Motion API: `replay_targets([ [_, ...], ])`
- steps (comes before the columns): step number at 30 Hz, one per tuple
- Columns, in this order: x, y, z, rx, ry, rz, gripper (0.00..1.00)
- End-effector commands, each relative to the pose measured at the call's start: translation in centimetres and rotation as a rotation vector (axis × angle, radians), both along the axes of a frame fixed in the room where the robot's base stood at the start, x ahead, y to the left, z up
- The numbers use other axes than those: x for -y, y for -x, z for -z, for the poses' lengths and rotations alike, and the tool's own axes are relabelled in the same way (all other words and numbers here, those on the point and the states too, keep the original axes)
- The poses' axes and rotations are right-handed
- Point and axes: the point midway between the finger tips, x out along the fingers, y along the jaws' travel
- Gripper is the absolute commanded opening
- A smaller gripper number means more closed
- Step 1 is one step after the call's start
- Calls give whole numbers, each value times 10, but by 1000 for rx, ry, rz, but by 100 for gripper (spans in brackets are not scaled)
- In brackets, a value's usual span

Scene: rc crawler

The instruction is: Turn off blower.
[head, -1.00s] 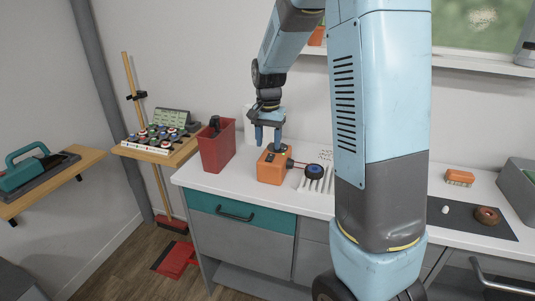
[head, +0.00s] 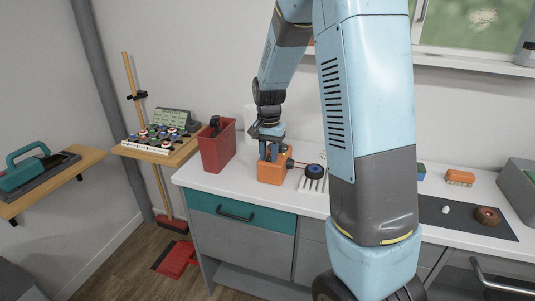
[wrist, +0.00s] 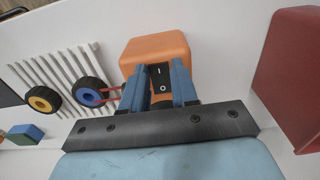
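An orange box (head: 270,174), likely the blower, stands on the white counter. In the wrist view, the orange box (wrist: 158,50) has a black rocker switch (wrist: 161,80) marked I and O on its face. My gripper (head: 273,154) is right over the box, pointing down. In the wrist view, the two blue fingers of my gripper (wrist: 159,80) are apart, one on each side of the switch, with nothing held between them. I cannot tell whether a fingertip touches the switch or box.
A red bin (head: 216,148) stands close left of the box. A blue-hubbed wheel (head: 314,171) lies on a white rack to the right, with red strands running towards the box. A dark mat (head: 465,219) with small items lies further right.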

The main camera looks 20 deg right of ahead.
Motion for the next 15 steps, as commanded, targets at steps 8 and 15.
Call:
replay_targets([
  [8,0,0,0,1,0,0,1],
  [15,1,-2,-1,-23,-16,2,0],
])
